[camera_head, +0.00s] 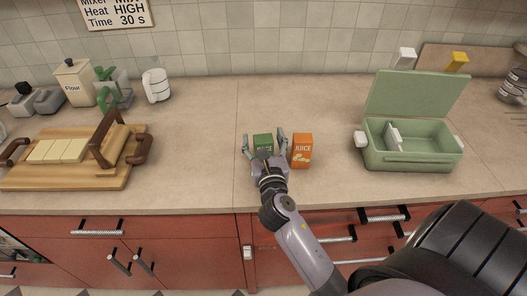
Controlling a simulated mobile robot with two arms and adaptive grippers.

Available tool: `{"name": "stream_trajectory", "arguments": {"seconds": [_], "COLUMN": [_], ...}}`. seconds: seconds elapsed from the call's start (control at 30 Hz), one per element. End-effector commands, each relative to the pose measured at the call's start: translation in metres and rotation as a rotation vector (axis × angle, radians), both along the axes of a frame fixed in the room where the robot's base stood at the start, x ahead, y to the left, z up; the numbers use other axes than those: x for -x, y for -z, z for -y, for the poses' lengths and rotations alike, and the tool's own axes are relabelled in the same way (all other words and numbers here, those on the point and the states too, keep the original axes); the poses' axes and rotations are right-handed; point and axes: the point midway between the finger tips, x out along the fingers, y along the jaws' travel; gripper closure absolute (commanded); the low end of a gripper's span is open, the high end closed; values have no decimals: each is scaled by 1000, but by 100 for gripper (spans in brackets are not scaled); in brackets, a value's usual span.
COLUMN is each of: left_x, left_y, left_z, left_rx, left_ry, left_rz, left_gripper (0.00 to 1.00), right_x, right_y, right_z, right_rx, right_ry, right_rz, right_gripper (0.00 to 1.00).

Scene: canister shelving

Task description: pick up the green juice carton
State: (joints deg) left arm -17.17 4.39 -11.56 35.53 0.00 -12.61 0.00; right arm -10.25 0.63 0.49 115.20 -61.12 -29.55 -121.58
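The green juice carton (263,142) stands upright on the counter near the middle of the head view. Its lower part is hidden behind my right gripper (264,140). My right gripper reaches in from the front, with one finger on each side of the carton. The fingers are spread, and small gaps seem to show between them and the carton. An orange juice carton (302,151) stands just right of the right finger, close to it. My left gripper is not in the view.
An open green lunch box (414,160) stands to the right. A wooden board (68,183) with pale slices and a brown-handled tool lies at the left. A flour canister (74,84) and a white mug (156,87) stand behind. The counter (195,150) left of the carton is clear.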

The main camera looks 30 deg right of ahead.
Motion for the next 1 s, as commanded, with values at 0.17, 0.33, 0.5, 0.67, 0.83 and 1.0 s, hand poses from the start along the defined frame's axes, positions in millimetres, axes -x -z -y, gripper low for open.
{"name": "stream_trajectory", "arguments": {"seconds": [0.17, 0.33, 0.5, 0.67, 0.83, 1.0], "left_x": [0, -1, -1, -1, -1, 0], "left_y": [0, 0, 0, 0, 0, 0], "left_z": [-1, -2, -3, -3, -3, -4], "left_rx": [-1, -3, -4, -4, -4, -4], "left_ry": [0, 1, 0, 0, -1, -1], "left_rz": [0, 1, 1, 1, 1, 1], "left_gripper": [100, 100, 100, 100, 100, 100], "right_x": [0, 0, 0, 0, 0, 0], "right_y": [0, 0, 0, 0, 0, -1], "right_z": [0, 0, 0, 0, 0, 0], "right_rx": [0, 0, 0, 0, 0, 1], "right_ry": [0, 0, 0, 0, 0, 0], "right_rz": [0, 0, 0, 0, 1, 2], "right_gripper": [46, 57, 69, 79, 91, 93]}}
